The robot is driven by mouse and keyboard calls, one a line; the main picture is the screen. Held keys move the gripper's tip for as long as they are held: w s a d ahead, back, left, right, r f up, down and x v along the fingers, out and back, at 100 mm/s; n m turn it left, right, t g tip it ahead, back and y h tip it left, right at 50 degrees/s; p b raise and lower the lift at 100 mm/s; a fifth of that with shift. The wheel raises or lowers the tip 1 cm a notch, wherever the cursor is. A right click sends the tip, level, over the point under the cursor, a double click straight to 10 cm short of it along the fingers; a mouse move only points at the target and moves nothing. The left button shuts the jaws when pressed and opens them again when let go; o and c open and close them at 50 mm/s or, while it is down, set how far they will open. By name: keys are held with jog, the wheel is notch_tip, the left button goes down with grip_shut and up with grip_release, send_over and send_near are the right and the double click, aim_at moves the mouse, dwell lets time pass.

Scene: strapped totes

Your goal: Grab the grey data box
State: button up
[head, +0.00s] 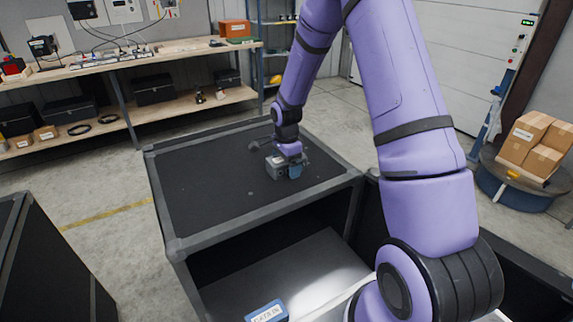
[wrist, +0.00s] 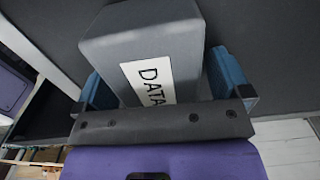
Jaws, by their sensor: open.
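The grey data box (head: 273,168) sits on the black top of a large case (head: 205,185) in the head view. In the wrist view the box (wrist: 120,40) fills the upper middle, with a white label reading DATA. My gripper (head: 289,169) is over it, pointing down. The wrist view shows my gripper's blue fingers (wrist: 163,80) apart, one on each side of the box. I cannot tell whether either finger touches it. The box's lower faces are hidden.
A small dark item (head: 254,146) lies behind the box on the case top. A blue box with a white label (head: 267,312) is in front, low in the view. Shelves (head: 190,104) stand at the back left, and cardboard boxes (head: 535,145) at the right.

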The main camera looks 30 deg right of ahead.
jog(key=shift+c, duration=0.3)
jog(key=c, duration=1.3)
